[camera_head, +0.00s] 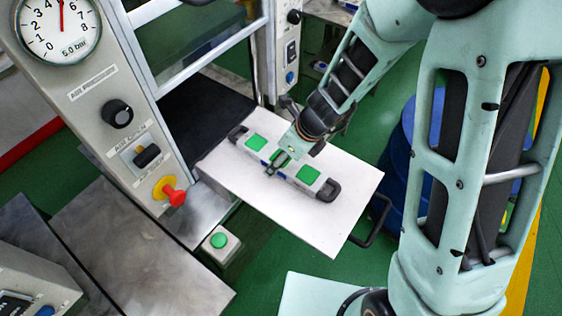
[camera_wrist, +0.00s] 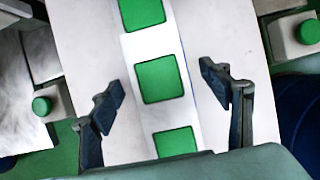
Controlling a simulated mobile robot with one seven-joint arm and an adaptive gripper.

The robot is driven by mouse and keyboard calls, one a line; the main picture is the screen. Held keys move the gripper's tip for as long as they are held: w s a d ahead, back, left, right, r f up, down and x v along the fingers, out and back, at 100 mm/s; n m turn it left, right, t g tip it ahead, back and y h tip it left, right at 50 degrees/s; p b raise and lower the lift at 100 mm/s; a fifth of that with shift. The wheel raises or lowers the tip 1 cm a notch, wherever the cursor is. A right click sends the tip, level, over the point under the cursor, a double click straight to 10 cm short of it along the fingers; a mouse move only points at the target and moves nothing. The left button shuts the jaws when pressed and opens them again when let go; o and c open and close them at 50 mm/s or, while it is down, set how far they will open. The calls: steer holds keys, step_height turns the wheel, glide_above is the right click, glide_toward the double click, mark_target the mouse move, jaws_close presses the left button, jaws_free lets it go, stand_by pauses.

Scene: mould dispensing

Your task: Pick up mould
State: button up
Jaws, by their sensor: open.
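The mould (camera_head: 309,175) is a long pale bar with green square pads on top and a dark handle at each end. It lies on a white tray (camera_head: 344,216) in the head view. In the wrist view the mould (camera_wrist: 149,45) runs up the picture between my fingers, with several green pads showing. My gripper (camera_wrist: 163,97) is open, one finger on each side of the mould, with a gap on both sides. In the head view my gripper (camera_head: 279,163) is over the middle of the mould and hides part of it. I cannot tell its exact height.
A machine panel with a pressure gauge (camera_head: 57,28), a black knob (camera_head: 118,113) and a red stop button (camera_head: 175,196) stands at the left. A green button box (camera_head: 220,244) is near the tray. A blue drum (camera_head: 398,150) stands behind my arm at the right.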

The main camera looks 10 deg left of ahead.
steer(key=shift+c, duration=0.6)
steer(key=c, duration=1.8)
steer(key=shift+w, duration=0.1)
jaws_close()
steer(key=shift+r, duration=0.15)
